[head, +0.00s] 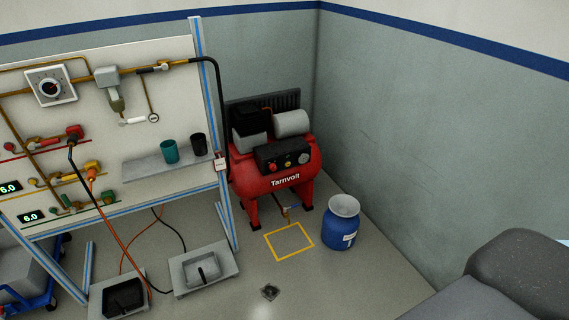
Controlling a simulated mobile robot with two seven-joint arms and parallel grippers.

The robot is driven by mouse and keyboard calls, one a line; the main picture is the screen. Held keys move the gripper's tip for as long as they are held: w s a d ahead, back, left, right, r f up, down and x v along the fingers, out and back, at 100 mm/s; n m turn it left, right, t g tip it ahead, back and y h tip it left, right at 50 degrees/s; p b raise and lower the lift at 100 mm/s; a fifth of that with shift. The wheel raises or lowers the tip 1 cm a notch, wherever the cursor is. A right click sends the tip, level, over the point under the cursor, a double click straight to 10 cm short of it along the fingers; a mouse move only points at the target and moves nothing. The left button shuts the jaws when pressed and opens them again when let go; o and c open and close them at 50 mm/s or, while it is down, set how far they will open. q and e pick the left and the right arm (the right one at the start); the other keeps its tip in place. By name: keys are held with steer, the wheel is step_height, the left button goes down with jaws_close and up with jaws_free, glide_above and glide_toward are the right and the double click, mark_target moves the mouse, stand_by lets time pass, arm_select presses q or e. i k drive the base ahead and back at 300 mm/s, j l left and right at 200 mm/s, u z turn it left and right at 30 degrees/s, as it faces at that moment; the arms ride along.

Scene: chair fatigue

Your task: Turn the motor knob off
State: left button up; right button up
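A red compressor (280,184) marked "Tarnvolt" stands in the corner of the room. Its black control panel (283,155) carries a red knob (272,167) at the left and round gauge-like parts to the right. The setting of this red knob is too small to read. A white box with a round black dial (50,87) is on the board at the upper left. I cannot tell from any label which of these is the motor knob. Neither of my grippers is in view.
A pipe board (165,60) in a blue-edged frame stands left, with a shelf (145,170) holding two cups. Grey pedal-like boxes (180,280) and hoses lie before it. A blue drum (338,232) stands right of a yellow floor square. A grey rounded object (520,270) fills the lower right.

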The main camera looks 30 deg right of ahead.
mark_target(273, 166)
steer(key=i+l, duration=0.1)
steer(key=l, duration=0.3)
steer(key=i+l, duration=0.1)
steer(key=l, duration=0.3)
steer(key=i+l, duration=0.15)
steer(key=l, duration=0.25)
steer(key=i+l, duration=0.1)
steer(key=l, duration=0.35)
steer(key=i+l, duration=0.1)
steer(key=l, duration=0.3)
steer(key=i+l, duration=0.1)
steer(key=l, duration=0.3)
steer(key=i+l, duration=0.1)
steer(key=l, duration=0.3)
steer(key=i+u, duration=0.05)
